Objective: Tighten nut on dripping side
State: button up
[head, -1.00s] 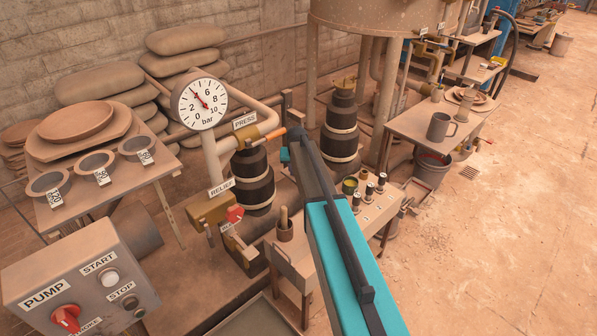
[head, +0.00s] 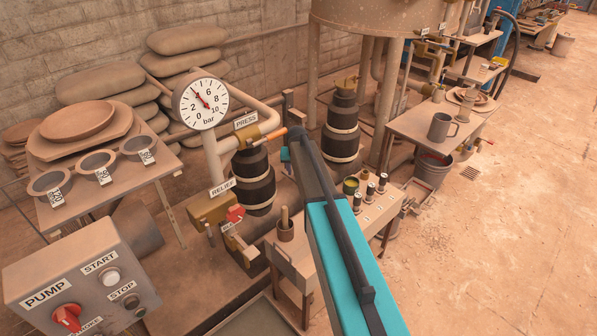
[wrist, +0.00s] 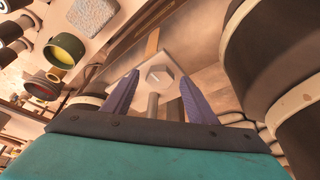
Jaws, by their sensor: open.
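In the wrist view a pale hex nut (wrist: 158,75) sits on the end of a metal rod, in front of a square plate (wrist: 130,88). My gripper (wrist: 154,88) is open, with one blue-grey finger on each side of the nut and gaps between the fingers and it. In the head view my teal arm reaches away toward the black-banded press cylinders, and its end (head: 290,143) is beside the near one; the nut is hidden there. I cannot make out a drip in either view.
Dark banded cylinders (head: 254,180) and (head: 340,140) stand close to my arm. The pressure gauge (head: 200,103) reads near 4 bar. The pump box (head: 80,275) is at lower left. A small table (head: 300,262) with several jars is under my arm. The floor at right is mostly clear.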

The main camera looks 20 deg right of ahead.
jog(key=s+a+r, duration=0.2)
jog(key=s+a, duration=0.1)
jog(key=s, duration=0.3)
jog(key=s+a+r+b, duration=0.1)
jog(key=s+a+r, duration=0.1)
jog(key=s, duration=0.4)
jog(key=shift+s+a+r, duration=0.3)
jog(key=shift+a, duration=0.15)
dwell(0.3)
jog(key=shift+s, duration=0.1)
dwell(0.5)
